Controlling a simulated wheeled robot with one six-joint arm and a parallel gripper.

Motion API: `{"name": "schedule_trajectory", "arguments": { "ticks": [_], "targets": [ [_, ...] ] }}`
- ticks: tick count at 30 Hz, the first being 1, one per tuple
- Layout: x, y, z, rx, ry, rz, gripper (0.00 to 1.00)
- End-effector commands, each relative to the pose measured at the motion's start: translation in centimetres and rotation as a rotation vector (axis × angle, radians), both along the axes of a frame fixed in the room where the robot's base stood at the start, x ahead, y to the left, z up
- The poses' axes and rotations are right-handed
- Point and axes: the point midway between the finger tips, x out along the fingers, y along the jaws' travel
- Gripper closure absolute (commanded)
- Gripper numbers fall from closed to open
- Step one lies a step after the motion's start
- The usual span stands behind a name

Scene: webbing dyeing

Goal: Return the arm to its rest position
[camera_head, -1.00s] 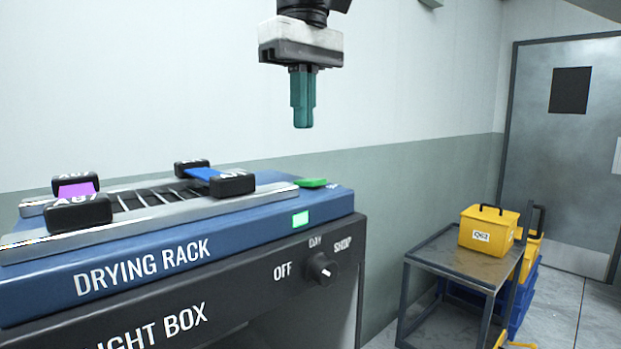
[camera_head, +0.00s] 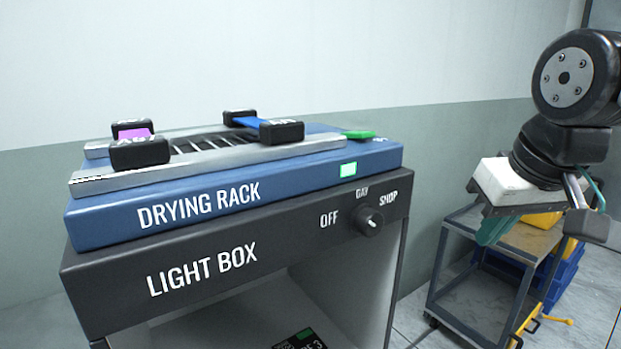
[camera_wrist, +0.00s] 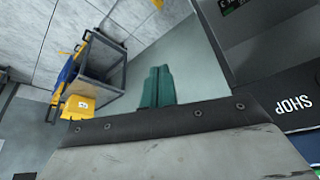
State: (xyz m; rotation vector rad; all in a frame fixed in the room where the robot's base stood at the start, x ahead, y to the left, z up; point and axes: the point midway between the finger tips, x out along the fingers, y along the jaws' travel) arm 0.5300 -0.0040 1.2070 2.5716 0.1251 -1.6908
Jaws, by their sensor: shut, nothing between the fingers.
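My gripper (camera_head: 492,230) is at the right of the head view, tilted, in front of the metal cart and to the right of the light box. Its teal fingers also show in the wrist view (camera_wrist: 157,87), closed together with nothing between them. My arm's dark joints stand above it at the right edge of the head view. The gripper touches nothing that I can see.
The drying rack (camera_head: 290,176) sits on the light box (camera_head: 250,262) and holds a purple and a blue strap between black end blocks. A metal cart (camera_head: 462,300) with a yellow box (camera_wrist: 78,106) stands to the right. Floor shows between light box and cart.

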Motion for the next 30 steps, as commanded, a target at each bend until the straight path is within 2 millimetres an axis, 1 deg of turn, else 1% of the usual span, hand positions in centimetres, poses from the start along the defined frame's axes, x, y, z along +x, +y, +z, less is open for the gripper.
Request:
{"name": "schedule_trajectory", "arguments": {
  "ticks": [1,3,9,11,15,18,23,26,30],
  "targets": [
    [-0.7,-0.6,-1.2,0.002,-0.014,-0.021,1.0],
    [-1.4,-1.2,-2.6,0.005,-0.035,-0.046,1.0],
    [-3.2,-2.6,-6.3,0.011,-0.086,-0.106,1.0],
    [-4.2,-2.6,-7.0,0.008,-0.034,-0.104,1.0],
    [-6.8,-2.6,-8.7,0.0,0.095,-0.104,1.0],
    [-8.6,-2.6,-9.7,-0.004,0.179,-0.104,1.0],
    [-10.7,-2.8,-10.6,-0.01,0.277,-0.105,1.0],
    [-11.1,-2.8,-10.8,-0.011,0.295,-0.105,1.0],
    [-11.1,-2.8,-10.8,-0.011,0.294,-0.105,1.0]
  ]
}}
